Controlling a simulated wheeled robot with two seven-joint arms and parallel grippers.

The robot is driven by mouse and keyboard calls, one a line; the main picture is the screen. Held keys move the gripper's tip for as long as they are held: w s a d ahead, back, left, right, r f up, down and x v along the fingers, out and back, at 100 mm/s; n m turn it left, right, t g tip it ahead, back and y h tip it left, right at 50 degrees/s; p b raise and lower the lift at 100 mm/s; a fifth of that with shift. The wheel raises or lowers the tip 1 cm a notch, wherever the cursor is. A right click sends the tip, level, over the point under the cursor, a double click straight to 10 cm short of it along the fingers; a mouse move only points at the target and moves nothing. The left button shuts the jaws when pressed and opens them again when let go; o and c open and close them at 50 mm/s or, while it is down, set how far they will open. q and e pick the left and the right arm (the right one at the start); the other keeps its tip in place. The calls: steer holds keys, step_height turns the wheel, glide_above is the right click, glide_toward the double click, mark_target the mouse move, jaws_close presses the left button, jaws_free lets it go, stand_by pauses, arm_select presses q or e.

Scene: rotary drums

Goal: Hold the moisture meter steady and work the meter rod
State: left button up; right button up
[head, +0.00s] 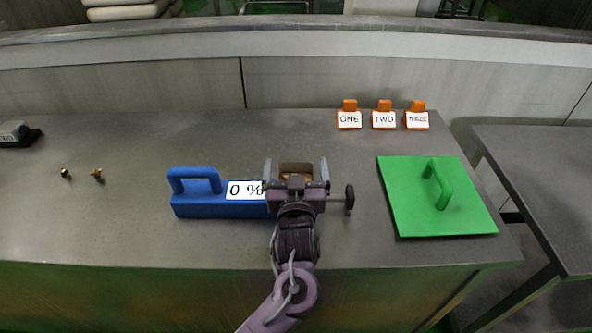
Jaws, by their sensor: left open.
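The blue moisture meter (208,207) lies on the grey table, with a raised handle at its left end and a white label reading "0 %". A small compartment with brown contents (296,170) shows at its right part. The meter rod (349,198), with a dark knob, sticks out at the right end. My left gripper (297,170) is open over the right part of the meter, with its fingers on either side of the brown contents. Whether the fingers touch the meter cannot be told. The gripper body hides part of the meter. My right gripper is out of view.
A green lid-like plate (405,205) with a handle lies to the right. Orange tags marked ONE (349,119), TWO (384,119) and a third (417,119) stand at the back. Two small brass pieces (97,174) lie at the left. The table's middle back is clear.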

arm_select(q)
steer(key=c, duration=1.6)
steer(key=shift+o, duration=0.2)
steer(key=shift+f, duration=0.1)
steer(key=shift+f, duration=0.15)
